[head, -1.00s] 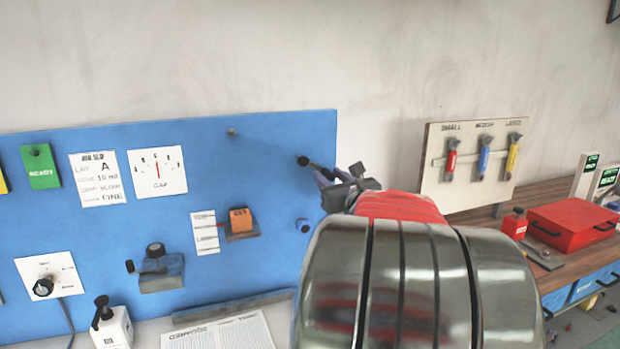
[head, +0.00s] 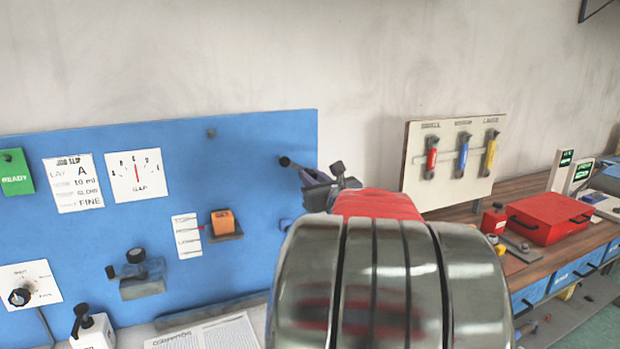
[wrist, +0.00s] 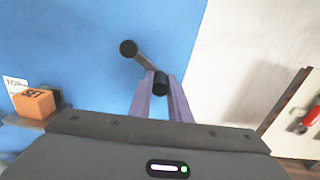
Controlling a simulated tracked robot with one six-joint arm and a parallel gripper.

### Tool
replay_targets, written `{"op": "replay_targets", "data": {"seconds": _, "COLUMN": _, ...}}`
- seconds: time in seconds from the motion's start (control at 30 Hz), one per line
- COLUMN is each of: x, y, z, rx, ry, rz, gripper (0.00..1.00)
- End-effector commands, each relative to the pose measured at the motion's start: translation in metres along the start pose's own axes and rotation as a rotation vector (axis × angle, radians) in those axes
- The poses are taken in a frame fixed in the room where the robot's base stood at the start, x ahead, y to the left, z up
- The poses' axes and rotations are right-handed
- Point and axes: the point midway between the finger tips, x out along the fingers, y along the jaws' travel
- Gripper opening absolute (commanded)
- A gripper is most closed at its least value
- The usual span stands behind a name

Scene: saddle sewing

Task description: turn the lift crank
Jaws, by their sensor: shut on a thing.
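The lift crank (head: 293,165) is a grey arm with a black knob at its upper left end, at the right edge of the blue panel. It also shows in the wrist view (wrist: 142,60), slanting down to the right to a black grip (wrist: 160,84). My gripper (wrist: 159,80) has its two purple fingers shut on that black grip, one on each side. In the head view my gripper (head: 308,177) is at the crank's lower right end, and my arm hides part of the panel's right edge.
An orange block (head: 222,222) sits on a small panel shelf left of the crank. A black-handled fixture (head: 142,278) and a dial (head: 20,297) are lower left. A board with three coloured tools (head: 450,165) and a red box (head: 551,218) stand to the right.

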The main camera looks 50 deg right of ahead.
Motion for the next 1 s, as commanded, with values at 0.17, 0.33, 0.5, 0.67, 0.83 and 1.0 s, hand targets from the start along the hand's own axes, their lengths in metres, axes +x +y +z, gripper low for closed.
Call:
{"op": "replay_targets", "data": {"seconds": 0.17, "x": 0.0001, "y": 0.0013, "z": 0.0011, "rx": -0.001, "ry": -0.002, "rz": 0.003, "gripper": 0.0}}
{"op": "replay_targets", "data": {"seconds": 0.33, "x": 0.0003, "y": 0.0039, "z": -0.0016, "rx": 0.049, "ry": -0.003, "rz": 0.004, "gripper": 0.0}}
{"op": "replay_targets", "data": {"seconds": 0.5, "x": 0.0003, "y": 0.0065, "z": -0.0044, "rx": 0.106, "ry": -0.003, "rz": 0.005, "gripper": 0.0}}
{"op": "replay_targets", "data": {"seconds": 0.67, "x": 0.0004, "y": 0.0066, "z": -0.0042, "rx": 0.108, "ry": -0.004, "rz": 0.005, "gripper": 0.0}}
{"op": "replay_targets", "data": {"seconds": 0.83, "x": 0.0005, "y": 0.0065, "z": -0.0041, "rx": 0.107, "ry": -0.003, "rz": 0.005, "gripper": 0.23}}
{"op": "replay_targets", "data": {"seconds": 1.0, "x": 0.0004, "y": 0.006, "z": -0.0046, "rx": 0.108, "ry": -0.002, "rz": 0.004, "gripper": 0.35}}
